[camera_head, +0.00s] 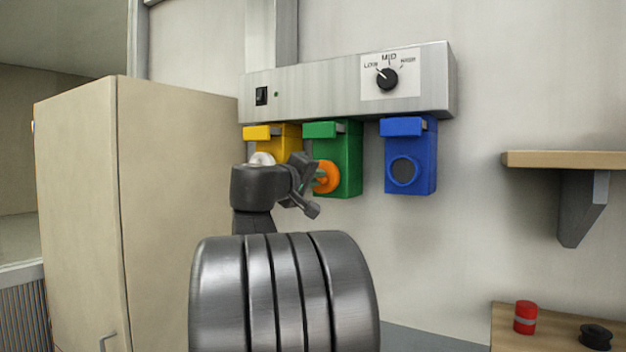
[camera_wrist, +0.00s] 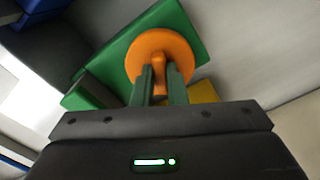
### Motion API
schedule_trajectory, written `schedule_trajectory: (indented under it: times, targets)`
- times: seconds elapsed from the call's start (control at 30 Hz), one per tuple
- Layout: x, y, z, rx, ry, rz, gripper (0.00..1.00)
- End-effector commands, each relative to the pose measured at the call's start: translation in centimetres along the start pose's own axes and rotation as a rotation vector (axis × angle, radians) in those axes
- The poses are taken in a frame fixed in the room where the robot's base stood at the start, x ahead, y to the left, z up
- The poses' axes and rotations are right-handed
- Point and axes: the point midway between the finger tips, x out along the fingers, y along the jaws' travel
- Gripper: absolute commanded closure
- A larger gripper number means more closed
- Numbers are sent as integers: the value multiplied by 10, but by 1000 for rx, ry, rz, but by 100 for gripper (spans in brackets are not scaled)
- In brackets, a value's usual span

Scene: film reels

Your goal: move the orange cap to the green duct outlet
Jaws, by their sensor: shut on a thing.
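The orange cap (camera_head: 326,177) is a round disc with a raised grip. It is at the front of the green duct outlet (camera_head: 349,158), under the metal panel. My gripper (camera_head: 308,185) is at the cap from the left and front. In the wrist view, the fingers (camera_wrist: 160,82) are shut on the grip of the orange cap (camera_wrist: 142,62), with the green outlet (camera_wrist: 190,25) behind it. The cap covers the outlet's opening from view. I cannot tell whether the cap is seated or just in front of it.
A yellow outlet (camera_head: 284,137) is left of the green one, partly hidden by my arm. A blue outlet (camera_head: 409,155) with a round opening is at right. The panel (camera_head: 330,95) has a dial (camera_head: 387,79) pointing left. A cabinet (camera_head: 180,190) stands left; a shelf (camera_head: 570,160) is right.

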Motion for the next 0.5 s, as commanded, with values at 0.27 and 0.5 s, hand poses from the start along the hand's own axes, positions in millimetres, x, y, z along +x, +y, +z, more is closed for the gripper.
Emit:
schedule_trajectory:
  times: [0.27, 0.5]
  targets:
    - [2, 1, 0, 1, 1, 1, 96]
    - [2, 1, 0, 1, 0, 1, 62]
